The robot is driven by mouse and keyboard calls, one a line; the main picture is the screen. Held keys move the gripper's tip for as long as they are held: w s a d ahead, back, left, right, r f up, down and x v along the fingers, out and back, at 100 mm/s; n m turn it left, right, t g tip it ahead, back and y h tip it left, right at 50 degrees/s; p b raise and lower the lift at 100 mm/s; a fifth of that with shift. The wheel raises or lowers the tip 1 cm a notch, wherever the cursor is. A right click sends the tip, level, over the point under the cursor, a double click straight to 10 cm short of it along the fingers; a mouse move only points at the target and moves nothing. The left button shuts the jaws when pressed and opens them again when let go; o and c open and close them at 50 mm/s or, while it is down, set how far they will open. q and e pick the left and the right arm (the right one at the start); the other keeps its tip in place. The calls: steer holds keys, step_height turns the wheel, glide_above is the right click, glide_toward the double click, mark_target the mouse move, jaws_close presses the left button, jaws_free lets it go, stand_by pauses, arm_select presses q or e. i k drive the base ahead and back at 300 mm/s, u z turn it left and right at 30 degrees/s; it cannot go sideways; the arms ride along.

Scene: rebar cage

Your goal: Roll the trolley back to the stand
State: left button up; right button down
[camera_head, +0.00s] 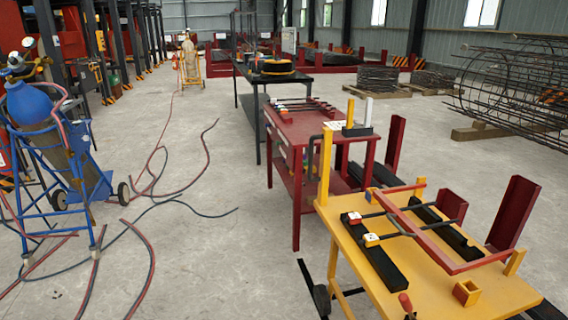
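A blue wheeled trolley (92,183) stands at the left on the concrete floor in the head view, with dark wheels low on its right side. It carries a gas cylinder with a blue top (30,106), and red and dark hoses run from it. A smaller yellow trolley (189,66) stands farther back, near the middle left. A stand for either trolley cannot be told for certain. Neither of my grippers is in view, so no contact with a trolley shows.
Hoses (152,250) loop across the floor beside the blue trolley. A yellow worktable (440,290) with a red frame fills the lower right. A red table (296,126) and a long dark table stand behind it. Rebar cages (520,85) lie at the right. The central floor is mostly clear.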

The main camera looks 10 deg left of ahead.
mark_target(392, 267)
steer(key=u, duration=0.3)
steer(key=k, duration=0.75)
steer(key=z, duration=0.2)
steer(key=i, duration=1.9)
steer(key=z, duration=0.95)
